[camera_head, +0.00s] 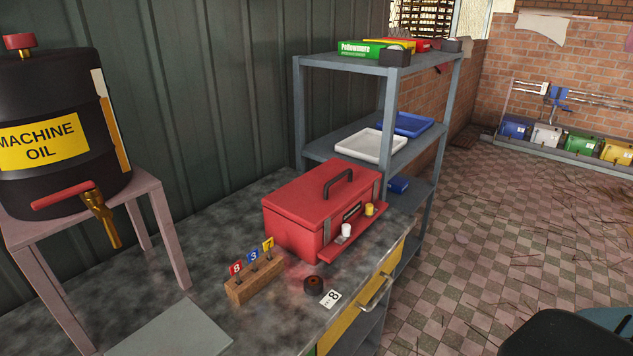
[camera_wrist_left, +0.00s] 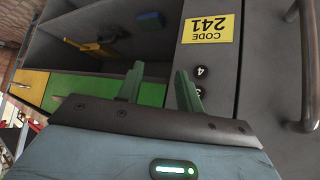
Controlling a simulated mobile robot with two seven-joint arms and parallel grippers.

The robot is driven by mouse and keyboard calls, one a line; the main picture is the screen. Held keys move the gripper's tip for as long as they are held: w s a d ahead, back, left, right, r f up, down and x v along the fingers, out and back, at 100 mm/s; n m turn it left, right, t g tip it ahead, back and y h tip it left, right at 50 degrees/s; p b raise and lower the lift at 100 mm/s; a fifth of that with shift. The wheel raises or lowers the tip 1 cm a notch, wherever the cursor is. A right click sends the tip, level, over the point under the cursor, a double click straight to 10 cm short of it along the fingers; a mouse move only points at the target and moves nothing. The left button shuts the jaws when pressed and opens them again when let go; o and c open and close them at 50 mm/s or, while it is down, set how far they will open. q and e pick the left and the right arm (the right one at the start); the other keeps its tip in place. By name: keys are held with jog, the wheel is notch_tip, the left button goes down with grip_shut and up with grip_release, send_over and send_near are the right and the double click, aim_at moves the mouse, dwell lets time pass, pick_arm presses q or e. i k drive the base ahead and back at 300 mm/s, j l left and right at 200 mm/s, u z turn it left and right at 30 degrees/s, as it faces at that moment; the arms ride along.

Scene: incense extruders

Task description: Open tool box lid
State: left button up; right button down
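The red tool box (camera_head: 292,222) stands on the workbench in the head view. Its lid (camera_head: 325,196) is down, with a dark handle (camera_head: 338,181) on top. A white piece (camera_head: 345,231) and a yellow piece (camera_head: 369,209) are at its front side, by the red ledge. My left gripper (camera_wrist_left: 160,84) shows only in the left wrist view. Its two green fingers are apart with nothing between them. It faces a grey cabinet with a yellow "CODE 241" label (camera_wrist_left: 208,29), and the tool box is not in that view. My right gripper is in neither view.
A machine oil barrel (camera_head: 62,130) stands at left. Grey shelves (camera_head: 391,105) stand behind the box. Tiled floor at right is mostly open.

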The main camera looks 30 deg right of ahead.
aim_at(311, 200)
jog(key=l+u, duration=0.1)
jog(key=l, duration=1.3)
jog(key=l+u, duration=0.1)
jog(key=l, duration=1.25)
jog(key=k, duration=0.05)
